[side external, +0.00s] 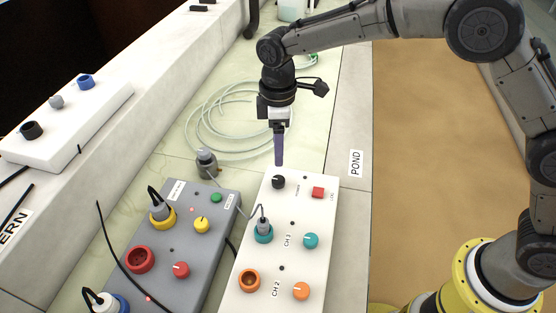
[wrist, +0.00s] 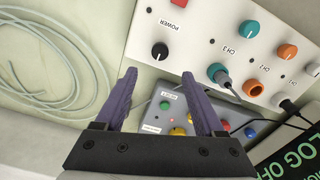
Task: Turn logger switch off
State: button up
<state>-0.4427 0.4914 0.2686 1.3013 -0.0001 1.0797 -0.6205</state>
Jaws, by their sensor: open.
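Small labels stand beside both, too small to read surely in the side view. My gripper (side external: 279,163), with purple fingers, points down above the black knob's end of the box. In the wrist view its fingers (wrist: 158,75) are apart with nothing held.
A grey box (side external: 190,245) with coloured knobs and plugged cables stands left of the white box. A coiled clear hose (side external: 215,125) lies behind. A black display (wrist: 290,155) shows green text, cut off after "LOG OF". A cable runs from the teal socket (side external: 263,234).

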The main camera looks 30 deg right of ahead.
jog(key=shift+r, duration=1.55)
jog(key=s+d+r+m+t, duration=0.2)
jog(key=s+d+r, duration=0.2)
jog(key=d+r, duration=0.4)
jog(key=s+d+r+m+t, duration=0.2)
jog(key=s+d+r, duration=0.35)
jog(key=r, duration=0.35)
jog(key=s+d+m+t, duration=0.1)
jog(key=s+d+m, duration=0.15)
jog(key=s, duration=0.35)
jog(key=s+d+m+t, duration=0.1)
jog(key=s+d, duration=0.3)
jog(key=s, duration=0.2)
jog(key=s+d+f+m, duration=0.1)
jog(key=s+f+m, duration=0.3)
jog(key=s+f, duration=0.3)
jog(key=shift+s+d+f+m, duration=0.25)
jog(key=shift+s+d+m, duration=0.05)
jog(key=shift+s+m, duration=0.05)
jog(key=shift+c, duration=0.2)
